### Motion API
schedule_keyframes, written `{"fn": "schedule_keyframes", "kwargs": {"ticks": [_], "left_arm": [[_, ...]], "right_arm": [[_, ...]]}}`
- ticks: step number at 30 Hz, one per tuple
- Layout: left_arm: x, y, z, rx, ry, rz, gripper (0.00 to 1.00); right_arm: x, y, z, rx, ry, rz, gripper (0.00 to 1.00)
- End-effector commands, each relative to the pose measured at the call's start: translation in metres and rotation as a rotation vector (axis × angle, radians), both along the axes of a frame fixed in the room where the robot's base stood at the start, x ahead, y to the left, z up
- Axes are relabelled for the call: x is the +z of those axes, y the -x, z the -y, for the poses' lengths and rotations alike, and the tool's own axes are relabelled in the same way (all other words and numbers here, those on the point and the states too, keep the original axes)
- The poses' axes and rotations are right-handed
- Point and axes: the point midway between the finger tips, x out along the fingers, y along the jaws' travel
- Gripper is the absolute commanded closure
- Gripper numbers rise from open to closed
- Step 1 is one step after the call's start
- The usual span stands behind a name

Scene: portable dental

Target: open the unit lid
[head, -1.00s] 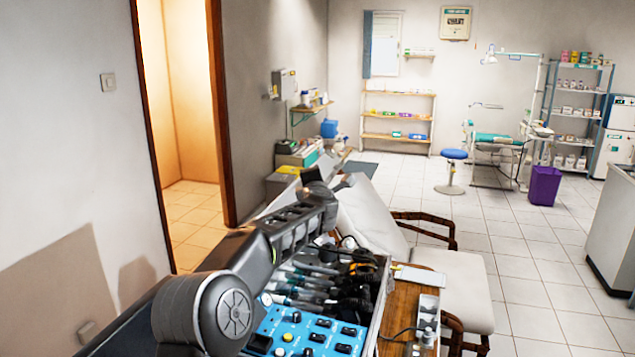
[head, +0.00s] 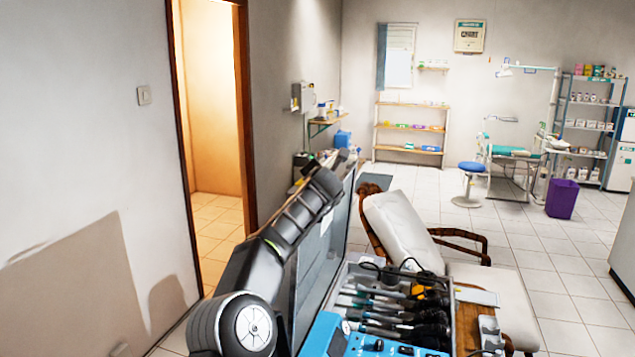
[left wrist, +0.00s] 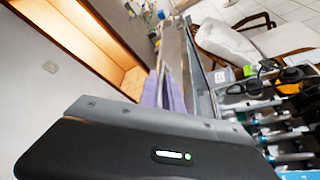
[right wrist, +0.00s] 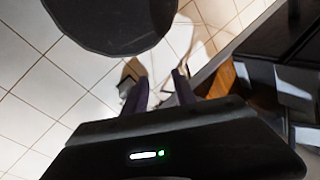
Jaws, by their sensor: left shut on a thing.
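The portable unit is an open case with a blue control panel (head: 372,342) and a row of dark-handled instruments (head: 395,308), at the bottom of the head view. Its grey lid (head: 325,255) stands raised, close to upright, along the left side of the case. My left arm reaches along the lid's outer side. In the left wrist view, my left gripper (left wrist: 165,85) is shut on the lid's edge, and the lid panel (left wrist: 203,85) runs beside its fingers. My right gripper (right wrist: 162,90) shows only in the right wrist view, with fingers apart and nothing between them.
A cream cushioned wooden chair (head: 400,230) stands just beyond the case. A small wooden table (head: 468,325) adjoins its right side. The wall (head: 80,130) and doorway (head: 210,130) are on the left. Open tiled floor (head: 550,260) lies to the right.

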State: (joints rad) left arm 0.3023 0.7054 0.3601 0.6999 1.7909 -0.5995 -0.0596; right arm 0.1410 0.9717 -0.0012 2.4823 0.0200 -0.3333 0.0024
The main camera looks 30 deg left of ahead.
Motion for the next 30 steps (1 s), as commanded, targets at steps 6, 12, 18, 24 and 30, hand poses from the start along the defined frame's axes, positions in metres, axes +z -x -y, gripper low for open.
{"fn": "schedule_keyframes", "kwargs": {"ticks": [6, 12, 18, 24, 30], "left_arm": [[-0.008, 0.003, -0.018, 0.002, 0.072, 0.005, 1.00], [-0.009, 0.009, -0.038, 0.001, 0.116, 0.018, 1.00], [-0.009, 0.011, -0.045, -0.001, 0.134, 0.025, 1.00], [-0.009, 0.011, -0.045, -0.002, 0.134, 0.025, 1.00], [-0.009, 0.011, -0.044, -0.001, 0.134, 0.025, 0.84]], "right_arm": [[-0.001, 0.000, 0.001, -0.002, 0.001, 0.000, 0.67], [-0.001, 0.000, 0.001, -0.002, 0.001, 0.000, 0.67], [-0.001, 0.000, 0.001, -0.001, 0.001, 0.000, 0.67], [-0.001, 0.000, 0.001, -0.001, 0.001, 0.000, 0.67], [-0.001, 0.000, 0.001, -0.001, 0.001, 0.000, 0.67]]}}
